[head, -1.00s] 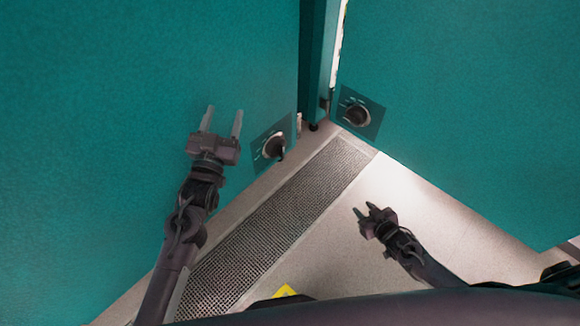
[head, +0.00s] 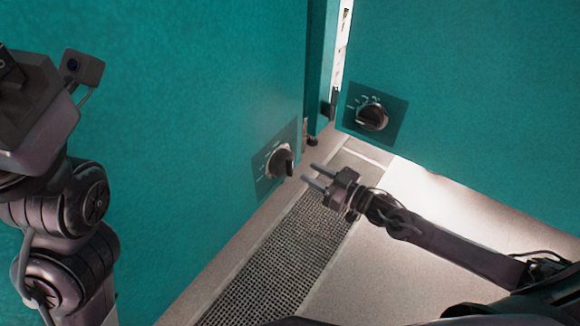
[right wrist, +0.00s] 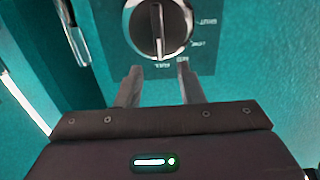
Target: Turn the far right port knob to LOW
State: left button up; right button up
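A round black knob (head: 280,163) sits on a dark label plate (head: 260,170) low on the left teal panel. A second knob (head: 372,116) sits on a plate on the right teal panel. My right gripper (head: 306,176) is open and empty, its fingertips just right of the left panel's knob, apart from it in the head view. The right wrist view shows a knob (right wrist: 160,27) just beyond the open fingers, its white line toward the bottom label. The labels are upside down and too blurred to read surely. My left arm stands at the left; its fingers are out of view.
A perforated floor grate (head: 290,240) runs below the left panel. The two panels meet near a teal post (head: 321,70) with a bright gap beside it. Pale floor (head: 370,270) lies clear under my right arm.

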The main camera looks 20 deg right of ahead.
aim_at(293, 163)
jog(key=b+x, duration=0.2)
jog(key=x, duration=0.4)
jog(key=shift+c, duration=0.4)
grip_shut()
